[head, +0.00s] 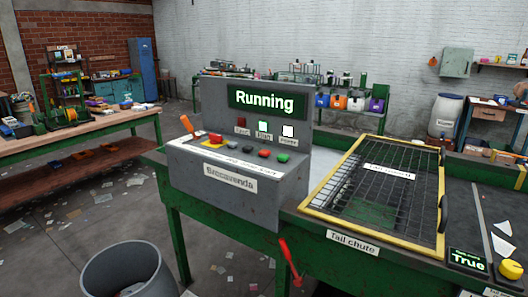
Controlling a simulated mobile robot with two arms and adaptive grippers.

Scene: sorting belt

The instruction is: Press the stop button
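A grey control console (232,188) stands on a green frame in the middle of the head view. Its screen (265,101) reads "Running". The labels by these buttons are too small to read, so I cannot tell which is marked stop. Neither of my grippers shows in this view.
An orange lever (187,125) rises at the console's left edge. A red handle (289,262) hangs below its front. A yellow-framed grille (320,190) covers the tail chute at right. A yellow button (510,269) stands beside a "True" display (467,261). A grey bin (95,280) stands front left.

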